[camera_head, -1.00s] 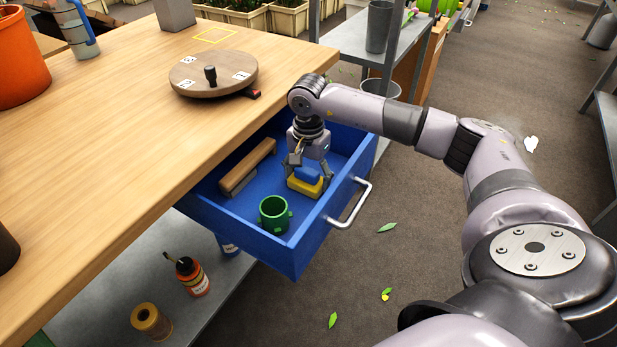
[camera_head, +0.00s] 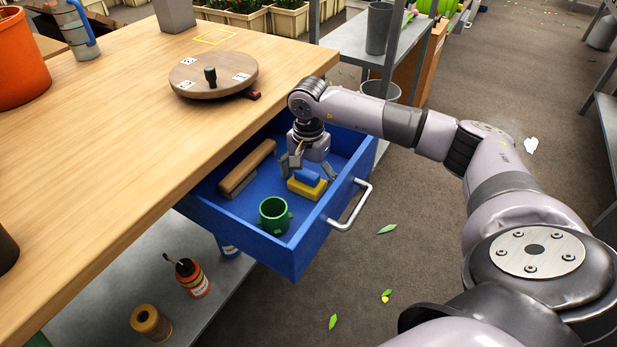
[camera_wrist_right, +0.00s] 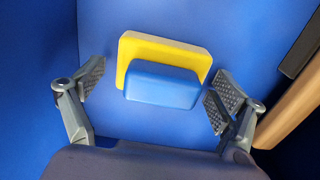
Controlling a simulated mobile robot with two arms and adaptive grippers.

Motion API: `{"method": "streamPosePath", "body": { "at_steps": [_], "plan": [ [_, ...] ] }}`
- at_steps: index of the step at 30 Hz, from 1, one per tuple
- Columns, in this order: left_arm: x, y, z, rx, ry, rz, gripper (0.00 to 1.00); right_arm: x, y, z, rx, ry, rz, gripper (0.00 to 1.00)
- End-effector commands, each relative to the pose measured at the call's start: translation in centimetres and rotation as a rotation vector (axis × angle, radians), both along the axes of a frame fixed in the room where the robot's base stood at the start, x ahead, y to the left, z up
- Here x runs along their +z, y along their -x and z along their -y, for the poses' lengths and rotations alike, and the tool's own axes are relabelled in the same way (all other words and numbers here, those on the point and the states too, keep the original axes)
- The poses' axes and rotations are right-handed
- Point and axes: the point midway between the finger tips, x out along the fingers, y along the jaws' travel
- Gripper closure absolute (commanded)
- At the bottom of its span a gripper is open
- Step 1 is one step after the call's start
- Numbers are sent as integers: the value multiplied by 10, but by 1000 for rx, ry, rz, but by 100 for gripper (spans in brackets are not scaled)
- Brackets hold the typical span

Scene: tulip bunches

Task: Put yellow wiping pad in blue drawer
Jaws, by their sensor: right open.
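The yellow wiping pad (camera_head: 307,189) with a blue grip on top lies on the floor of the open blue drawer (camera_head: 297,256). In the right wrist view the yellow pad (camera_wrist_right: 163,52) and its blue grip lie between the spread fingers. My right gripper (camera_head: 312,168) is open just above the pad, inside the drawer, with a finger on each side and a gap to the blue grip. The wrist view shows the same open gripper (camera_wrist_right: 157,94). My left gripper is not in view.
A wooden-handled brush (camera_head: 247,167) and a green cup (camera_head: 274,214) are also in the drawer. A silver handle (camera_head: 352,207) is on its front. A round wooden turntable (camera_head: 213,74) stands on the table above. A grey shelf below holds bottles.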

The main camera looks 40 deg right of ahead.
Motion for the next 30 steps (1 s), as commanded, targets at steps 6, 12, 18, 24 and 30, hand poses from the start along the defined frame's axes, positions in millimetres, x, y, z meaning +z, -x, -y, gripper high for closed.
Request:
{"method": "streamPosePath", "body": {
  "at_steps": [6, 12, 18, 24, 30],
  "plan": [
    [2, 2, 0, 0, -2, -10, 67, 3, 0, 0, 0, 0, 0, 10],
    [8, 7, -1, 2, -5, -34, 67, 39, -1, 0, 0, 1, 5, 10],
    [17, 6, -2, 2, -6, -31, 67, 83, -1, 0, 0, 0, 4, 10],
    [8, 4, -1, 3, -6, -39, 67, 113, 0, 0, 0, 0, 2, 10],
    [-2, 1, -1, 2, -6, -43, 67, 123, 0, 0, 1, 0, 0, 10]
  ]
}}
